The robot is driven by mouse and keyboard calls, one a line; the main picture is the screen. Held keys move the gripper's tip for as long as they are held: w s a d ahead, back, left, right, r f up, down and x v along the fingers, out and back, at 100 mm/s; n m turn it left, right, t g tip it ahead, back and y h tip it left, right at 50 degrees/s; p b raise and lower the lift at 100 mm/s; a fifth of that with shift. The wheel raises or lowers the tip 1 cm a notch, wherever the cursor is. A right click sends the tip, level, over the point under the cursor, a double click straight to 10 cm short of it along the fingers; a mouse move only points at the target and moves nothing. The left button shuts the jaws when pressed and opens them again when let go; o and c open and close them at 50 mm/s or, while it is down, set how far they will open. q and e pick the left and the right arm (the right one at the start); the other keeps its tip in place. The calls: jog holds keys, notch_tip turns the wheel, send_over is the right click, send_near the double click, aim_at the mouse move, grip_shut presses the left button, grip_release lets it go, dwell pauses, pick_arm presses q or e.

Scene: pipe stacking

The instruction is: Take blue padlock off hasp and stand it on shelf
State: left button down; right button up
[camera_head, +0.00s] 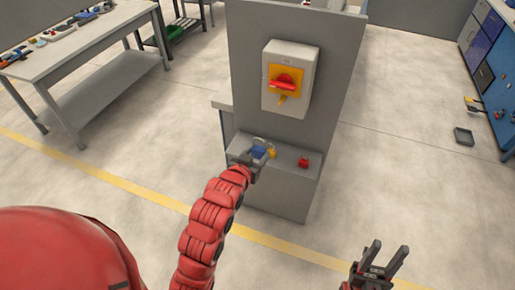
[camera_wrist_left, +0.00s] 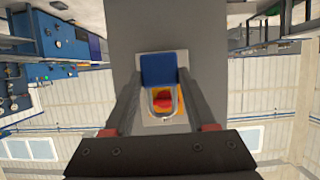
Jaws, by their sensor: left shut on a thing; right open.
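The blue padlock (camera_head: 258,152) is between the fingers of my left gripper (camera_head: 252,158), which is shut on it, at the shelf (camera_head: 287,157). In the left wrist view the padlock's blue body (camera_wrist_left: 158,69) and grey shackle (camera_wrist_left: 176,103) show between the fingers. I cannot tell whether the padlock touches the shelf. The hasp (camera_head: 281,99) hangs below the red handle (camera_head: 284,82) on the switch box (camera_head: 305,75), and no blue padlock is on it. My right gripper (camera_head: 384,261) is open and empty at the lower right, away from the panel.
A small yellow object (camera_head: 272,152), perhaps a padlock, is right beside the blue one. A red padlock (camera_head: 303,162) stands further right on the shelf. The grey panel (camera_head: 255,70) rises behind the shelf. A workbench (camera_head: 85,40) is at the left, blue cabinets (camera_head: 485,50) at the right.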

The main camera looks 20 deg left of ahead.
aim_at(258, 156)
pick_arm(q)
jog(key=shift+s+a+r+p, duration=0.1)
jog(key=shift+s+p, duration=1.15)
jog(key=shift+p, duration=0.1)
jog(key=shift+s, duration=0.35)
jog(key=shift+f, duration=0.2)
